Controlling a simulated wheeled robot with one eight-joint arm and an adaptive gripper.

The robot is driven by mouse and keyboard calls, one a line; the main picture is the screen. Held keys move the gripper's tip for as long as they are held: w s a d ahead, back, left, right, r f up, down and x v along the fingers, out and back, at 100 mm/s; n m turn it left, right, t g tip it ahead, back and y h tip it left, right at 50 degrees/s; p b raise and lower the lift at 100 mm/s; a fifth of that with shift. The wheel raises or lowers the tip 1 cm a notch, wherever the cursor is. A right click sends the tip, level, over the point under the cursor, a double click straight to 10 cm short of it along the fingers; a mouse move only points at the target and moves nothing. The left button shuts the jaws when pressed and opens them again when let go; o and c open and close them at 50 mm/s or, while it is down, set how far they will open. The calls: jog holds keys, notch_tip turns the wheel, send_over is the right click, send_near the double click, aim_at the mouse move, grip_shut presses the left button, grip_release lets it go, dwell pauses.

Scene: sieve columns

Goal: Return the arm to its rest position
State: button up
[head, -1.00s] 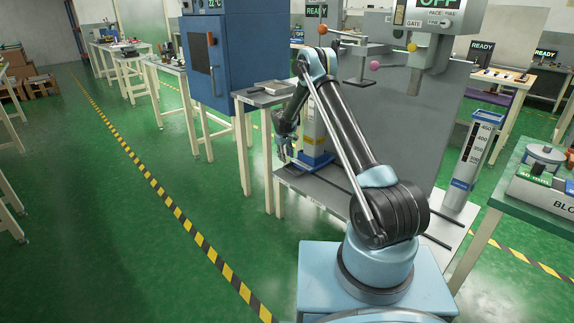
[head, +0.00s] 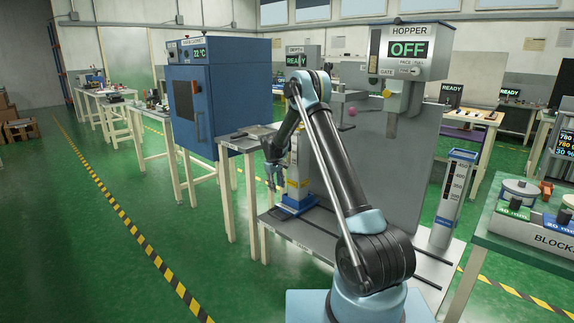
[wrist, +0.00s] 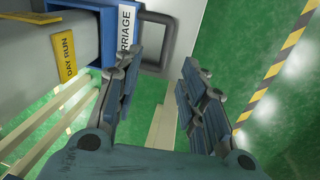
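My gripper (wrist: 160,100) is open in the wrist view, with nothing between its fingers. In the head view my gripper (head: 272,178) hangs at the end of the bent arm, left of the column in the blue carriage. The blue carriage (wrist: 112,30) with a "CARRIAGE" label and a grey handle (wrist: 165,35) lies beside the left finger in the wrist view. I cannot tell whether the finger touches the handle.
The hopper (head: 410,45) reads OFF above the grey bench (head: 310,235). A second column (head: 455,195) stands at the bench's right. A blue cabinet (head: 225,100) stands behind on the left. A green-topped table (head: 490,235) is at right. The floor at left is clear.

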jog(key=s+d+r+m, duration=0.1)
jog(key=s+d+r, duration=0.45)
jog(key=r, duration=0.25)
jog(key=s+d+r+m, duration=0.1)
jog(key=s+d+r, duration=0.45)
jog(key=r, duration=0.35)
jog(key=s+d+r+m, duration=0.1)
jog(key=s+d+r, duration=0.3)
jog(key=s, duration=0.5)
jog(key=s+d+r+m, duration=0.1)
jog(key=s+d+r, duration=0.25)
jog(key=s, duration=0.45)
jog(key=s+d+m+y, duration=0.1)
jog(key=s+d, duration=0.2)
jog(key=s, duration=0.6)
jog(key=s+d+m, duration=0.1)
jog(key=s+d, duration=0.1)
jog(key=s, duration=0.7)
jog(key=s+d+f+m, duration=0.1)
jog(key=s+f, duration=0.3)
jog(key=s, duration=0.3)
jog(key=s+d+f+m, duration=0.1)
jog(key=s+f, duration=0.3)
jog(key=s, duration=0.4)
jog(key=shift+s+d+f+m+t, duration=0.15)
jog(key=shift+d+f+m+t, duration=0.15)
jog(key=shift+f, duration=0.05)
